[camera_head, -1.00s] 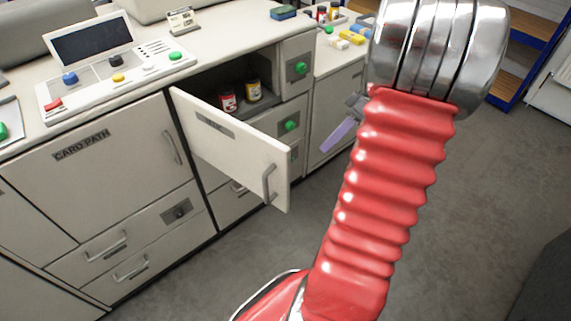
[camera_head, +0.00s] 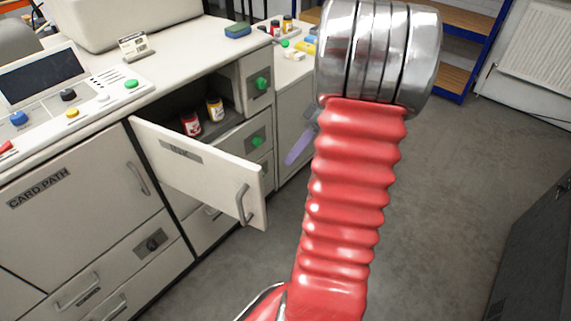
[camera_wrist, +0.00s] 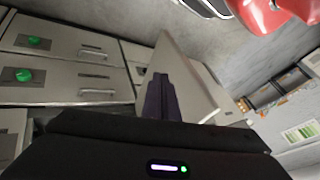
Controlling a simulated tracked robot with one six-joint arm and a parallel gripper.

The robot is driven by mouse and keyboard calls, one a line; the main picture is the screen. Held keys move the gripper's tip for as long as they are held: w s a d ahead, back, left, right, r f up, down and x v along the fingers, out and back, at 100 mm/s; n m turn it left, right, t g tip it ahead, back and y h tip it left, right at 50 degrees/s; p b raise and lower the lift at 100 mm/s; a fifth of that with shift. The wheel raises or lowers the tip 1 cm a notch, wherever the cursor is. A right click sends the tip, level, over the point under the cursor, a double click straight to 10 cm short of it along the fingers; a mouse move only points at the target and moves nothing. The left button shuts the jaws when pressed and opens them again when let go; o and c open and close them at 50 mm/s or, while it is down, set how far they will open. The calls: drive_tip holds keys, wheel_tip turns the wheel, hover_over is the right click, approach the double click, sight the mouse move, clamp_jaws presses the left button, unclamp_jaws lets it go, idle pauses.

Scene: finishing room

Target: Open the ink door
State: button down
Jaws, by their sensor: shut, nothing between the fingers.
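The ink door (camera_head: 190,172), a pale panel labelled INK with a grey bar handle (camera_head: 243,204), stands swung out from the cabinet. Its compartment (camera_head: 170,113) is exposed. My gripper (camera_head: 297,150) shows as a purple finger to the right of the door, apart from the handle, partly hidden by my red arm. In the wrist view my gripper's dark fingers (camera_wrist: 160,98) are shut and empty. They overlap the pale door panel (camera_wrist: 188,78) there; I cannot tell whether they touch it.
A red-labelled jar (camera_head: 191,123) and a yellow-labelled jar (camera_head: 215,108) stand inside the compartment. The CARD PATH door (camera_head: 70,195) is shut at left. Drawers with green knobs (camera_head: 257,138) lie beyond the opening. Grey floor (camera_head: 450,170) is clear on the right.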

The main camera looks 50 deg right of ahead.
drive_tip(key=w+a+f, duration=0.1)
drive_tip(key=a+f, duration=0.6)
drive_tip(key=a, duration=0.1)
drive_tip(key=shift+a, duration=0.4)
drive_tip(key=shift+w+f, duration=0.1)
